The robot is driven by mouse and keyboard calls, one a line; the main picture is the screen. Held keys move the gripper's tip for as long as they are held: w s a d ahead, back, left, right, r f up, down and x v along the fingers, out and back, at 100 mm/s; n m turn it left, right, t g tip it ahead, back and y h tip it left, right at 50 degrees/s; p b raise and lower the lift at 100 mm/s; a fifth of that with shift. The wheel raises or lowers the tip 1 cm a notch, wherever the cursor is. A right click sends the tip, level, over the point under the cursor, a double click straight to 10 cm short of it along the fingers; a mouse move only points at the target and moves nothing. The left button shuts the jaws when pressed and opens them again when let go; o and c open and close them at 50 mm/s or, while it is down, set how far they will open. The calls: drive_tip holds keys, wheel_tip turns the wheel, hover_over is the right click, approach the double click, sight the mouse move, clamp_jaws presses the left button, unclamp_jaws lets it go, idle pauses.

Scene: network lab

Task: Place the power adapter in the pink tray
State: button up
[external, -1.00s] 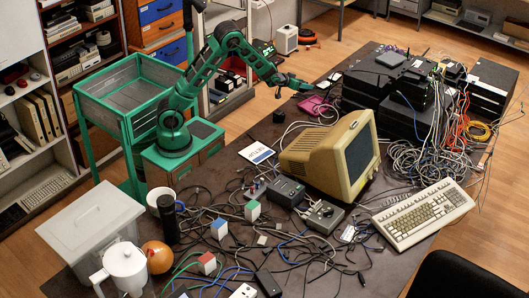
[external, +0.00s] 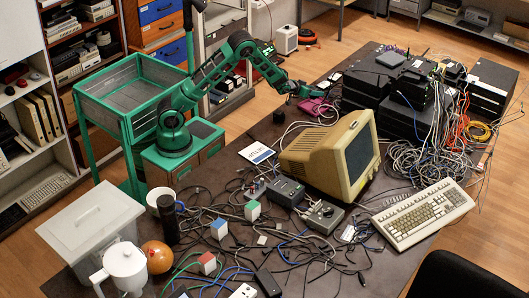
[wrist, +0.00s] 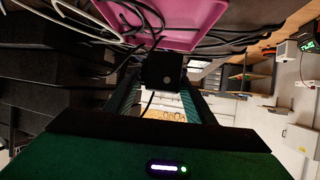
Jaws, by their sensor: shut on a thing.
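The pink tray (external: 318,107) lies on the table left of the stacked black boxes, partly covered by my gripper in the external view. It also shows at the top of the wrist view (wrist: 185,22), with dark cables across it. My gripper (external: 306,91) is at the tray, seemingly just above it. In the wrist view it is shut on a small black block, which looks like the power adapter (wrist: 161,70). A thin cable hangs near the block. The block lies just below the tray's edge in that picture; I cannot tell whether they touch.
Stacked black boxes (external: 403,118) with tangled cables stand right of the tray. Grey cables (external: 305,132) lie in front of the tray.

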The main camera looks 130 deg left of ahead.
sight(316, 99)
drive_tip(key=shift+w+d+f, duration=0.15)
drive_tip(key=shift+w+f, duration=0.45)
drive_tip(key=shift+w, duration=0.15)
drive_tip(key=shift+f, duration=1.8)
drive_tip(key=shift+f, duration=0.15)
drive_tip(key=o, duration=1.2)
drive_tip(key=shift+c, duration=0.2)
drive_tip(key=shift+d, duration=0.15)
drive_tip(key=v, duration=1.2)
drive_tip(key=shift+w, duration=0.1)
